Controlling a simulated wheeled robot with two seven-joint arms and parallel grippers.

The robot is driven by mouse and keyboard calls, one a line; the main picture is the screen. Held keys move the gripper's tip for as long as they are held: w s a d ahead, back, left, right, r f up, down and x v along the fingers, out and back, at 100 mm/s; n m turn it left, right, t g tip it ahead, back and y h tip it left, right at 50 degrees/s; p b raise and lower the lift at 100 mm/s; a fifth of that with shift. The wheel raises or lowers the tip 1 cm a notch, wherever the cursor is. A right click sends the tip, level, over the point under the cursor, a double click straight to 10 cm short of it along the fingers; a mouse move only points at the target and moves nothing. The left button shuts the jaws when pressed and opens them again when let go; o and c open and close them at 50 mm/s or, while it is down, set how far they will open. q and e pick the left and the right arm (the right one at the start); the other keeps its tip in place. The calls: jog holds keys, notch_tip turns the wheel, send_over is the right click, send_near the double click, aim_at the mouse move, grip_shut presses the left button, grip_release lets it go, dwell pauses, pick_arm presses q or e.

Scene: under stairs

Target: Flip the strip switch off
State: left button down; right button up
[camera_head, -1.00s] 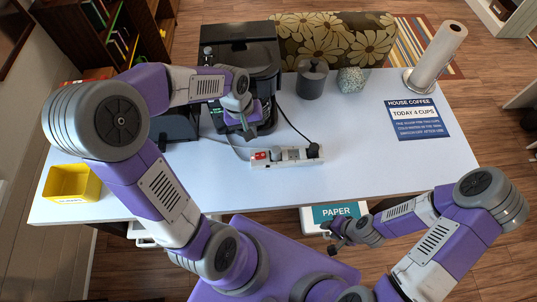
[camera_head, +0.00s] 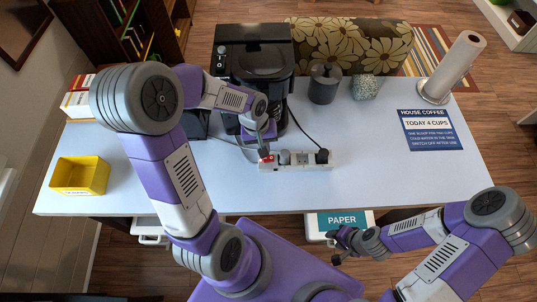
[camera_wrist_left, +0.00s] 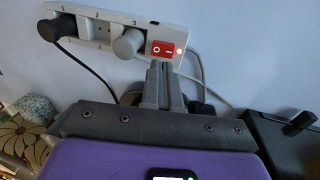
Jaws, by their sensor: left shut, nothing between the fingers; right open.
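A white power strip (camera_head: 289,169) lies on the white table, with several numbered sockets and plugs in it. Its red rocker switch (camera_wrist_left: 162,48), marked O and I, is at one end; a small light beside it glows. My left gripper (camera_head: 265,150) is shut and empty, with its tips at the red switch, partly hiding it in the head view. In the left wrist view its closed fingertips (camera_wrist_left: 161,64) are at the switch's lower edge; I cannot tell whether they touch. My right gripper (camera_head: 338,246) is open and empty, below the table's front edge.
A black coffee machine (camera_head: 255,50) stands behind the strip, with a dark cable running to it. A grey canister (camera_head: 324,84), a paper roll (camera_head: 455,68) and a yellow bin (camera_head: 80,175) are farther off. The table's right front is clear.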

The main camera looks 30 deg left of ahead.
aim_at(270, 159)
pick_arm(q)
jog(key=f, duration=0.4)
jog(key=d+f, duration=0.1)
jog(key=f, duration=0.1)
jog(key=shift+w+f, duration=0.2)
jog(key=shift+w, duration=0.1)
pick_arm(e)
jog(key=shift+f, duration=0.3)
